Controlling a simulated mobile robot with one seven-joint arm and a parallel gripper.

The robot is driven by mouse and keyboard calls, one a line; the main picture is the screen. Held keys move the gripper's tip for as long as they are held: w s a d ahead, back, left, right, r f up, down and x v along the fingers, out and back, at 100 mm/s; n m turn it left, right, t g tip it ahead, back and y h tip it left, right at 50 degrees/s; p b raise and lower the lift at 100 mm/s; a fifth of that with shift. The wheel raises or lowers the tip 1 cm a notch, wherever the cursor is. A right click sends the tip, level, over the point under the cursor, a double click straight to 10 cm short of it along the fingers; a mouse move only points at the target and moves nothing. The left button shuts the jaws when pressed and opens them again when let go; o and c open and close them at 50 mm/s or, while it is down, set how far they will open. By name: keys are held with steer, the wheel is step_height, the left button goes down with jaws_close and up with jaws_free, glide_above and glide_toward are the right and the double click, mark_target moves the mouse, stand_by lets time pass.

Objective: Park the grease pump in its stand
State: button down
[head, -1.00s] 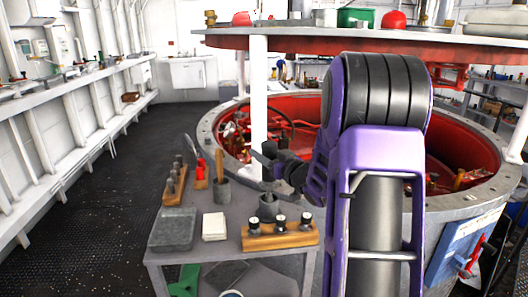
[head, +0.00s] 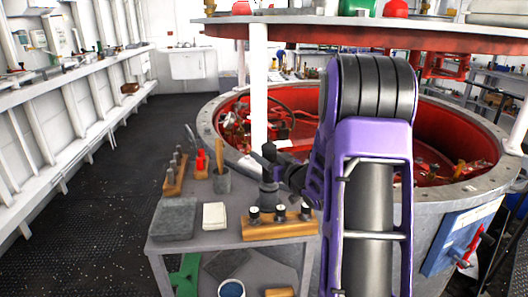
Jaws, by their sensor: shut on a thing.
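My gripper (head: 274,161) is above the back right of the small grey table, reaching in from the right. It is shut on a small dark thing, which I take to be the grease pump (head: 268,176); its outline blends with the dark jaws. A dark grey round cup (head: 269,195), which looks like the stand, is directly below, on the table. The pump's lower end meets or overlaps the cup's top in this view; I cannot tell how deep it sits. My arm covers what lies to the right.
A white post (head: 259,90) and the red-lined round pit (head: 440,130) are behind.

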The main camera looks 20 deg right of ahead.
steer(key=shift+f, duration=0.2)
steer(key=shift+c, duration=1.2)
jaws_free()
steer(key=shift+f, duration=0.1)
step_height(320, 180, up, 10)
steer(key=p, duration=0.2)
